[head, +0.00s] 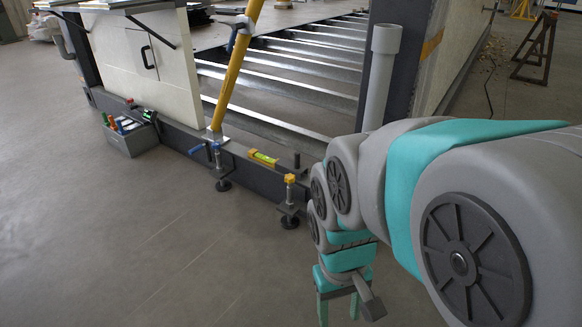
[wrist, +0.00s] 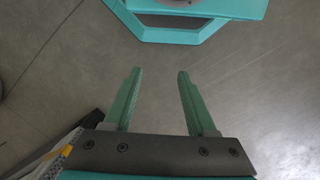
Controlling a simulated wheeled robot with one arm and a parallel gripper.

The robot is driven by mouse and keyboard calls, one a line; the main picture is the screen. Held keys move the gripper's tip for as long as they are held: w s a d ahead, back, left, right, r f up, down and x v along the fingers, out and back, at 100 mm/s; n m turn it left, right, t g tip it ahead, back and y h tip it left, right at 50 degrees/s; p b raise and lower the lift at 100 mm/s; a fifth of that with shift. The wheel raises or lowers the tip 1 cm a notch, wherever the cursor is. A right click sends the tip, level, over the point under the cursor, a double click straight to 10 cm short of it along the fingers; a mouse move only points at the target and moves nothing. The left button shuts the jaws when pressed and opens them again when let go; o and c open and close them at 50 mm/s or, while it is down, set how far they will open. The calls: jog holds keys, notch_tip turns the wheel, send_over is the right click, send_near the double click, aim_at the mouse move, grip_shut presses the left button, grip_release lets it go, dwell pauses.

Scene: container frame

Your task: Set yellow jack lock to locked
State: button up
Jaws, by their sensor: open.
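The jack with the yellow top (head: 290,180) stands upright at the near edge of the dark frame beam, on a round black foot. Its yellow cap shows, but I cannot tell its lock setting. My gripper (head: 338,307) hangs low over the floor, in front and to the right of the jack, apart from it. In the wrist view my gripper (wrist: 159,76) has its two green fingers spread, with only grey floor between them. The jack cannot be made out in the wrist view.
A jack with a blue handle (head: 217,158) stands to the left. A yellow spirit level (head: 263,158) lies on the beam between the jacks. A grey toolbox (head: 132,138) sits on the floor farther left. A yellow post (head: 235,70) slants up from the beam. Front floor is clear.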

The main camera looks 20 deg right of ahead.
jog(key=w+d+f+t+h+p, duration=0.1)
jog(key=w+d+f+t+h, duration=0.3)
jog(key=w+d, duration=0.9)
jog(key=w+d+f+t, duration=0.2)
jog(key=w+d+f, duration=0.3)
jog(key=w+d, duration=0.75)
jog(key=w+a+f+n+t+y+p, duration=0.1)
jog(key=w+a+f+n+t+y, duration=0.25)
jog(key=w+f+t+y, duration=0.8)
jog(key=shift+w+a+f+m+t+h, duration=0.2)
jog(key=shift+w+a+f+m+h, duration=0.25)
jog(key=shift+w, duration=1.15)
jog(key=shift+w+a+f+m+t+h, duration=0.2)
jog(key=shift+w+a+m+h, duration=0.35)
jog(key=shift+w, duration=1.1)
jog(key=shift+w+a+f+m+t+h, duration=0.15)
jog(key=shift+w+a+f+m+h, duration=0.35)
jog(key=shift+w, duration=1.1)
jog(key=shift+a+r+n, duration=0.1)
jog(key=shift+n, duration=0.15)
jog(key=shift+c, duration=0.3)
grip_shut()
